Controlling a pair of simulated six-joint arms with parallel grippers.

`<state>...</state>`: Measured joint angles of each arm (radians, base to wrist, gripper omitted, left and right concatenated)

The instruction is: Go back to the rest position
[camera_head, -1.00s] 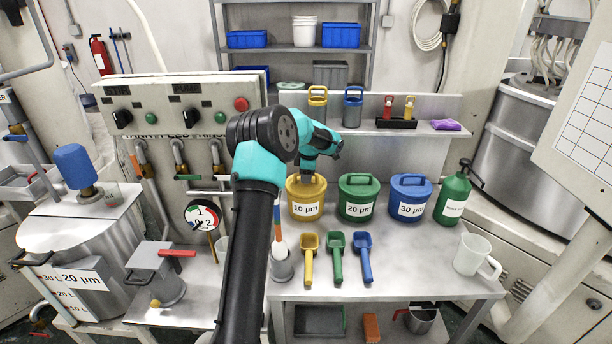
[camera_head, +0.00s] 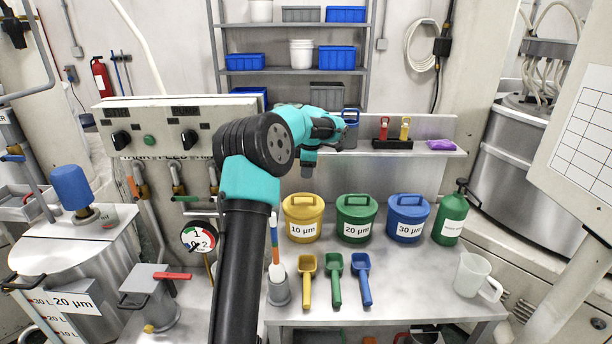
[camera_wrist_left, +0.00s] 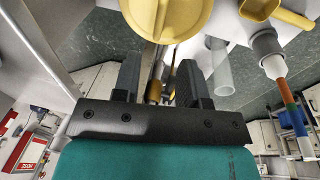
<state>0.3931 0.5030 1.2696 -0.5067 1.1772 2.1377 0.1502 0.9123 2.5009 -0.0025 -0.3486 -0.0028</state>
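My left gripper (camera_head: 307,172) hangs in the air above the yellow 10 µm tub (camera_head: 303,226), with a gap between them. In the left wrist view its two fingers (camera_wrist_left: 158,78) stand apart with nothing held between them; the yellow tub lid (camera_wrist_left: 168,14) shows at the top edge there. The green 20 µm tub (camera_head: 355,226) and the blue 30 µm tub (camera_head: 407,226) stand closed to the right on the bench (camera_head: 390,300). My right gripper is not in view.
Yellow (camera_head: 307,284), green (camera_head: 334,284) and blue (camera_head: 363,284) scoops lie in front of the tubs. A brush stands in a grey holder (camera_head: 279,290). A green bottle (camera_head: 452,222) and a clear jug (camera_head: 474,276) are at right. A valve panel (camera_head: 160,120) rises at left.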

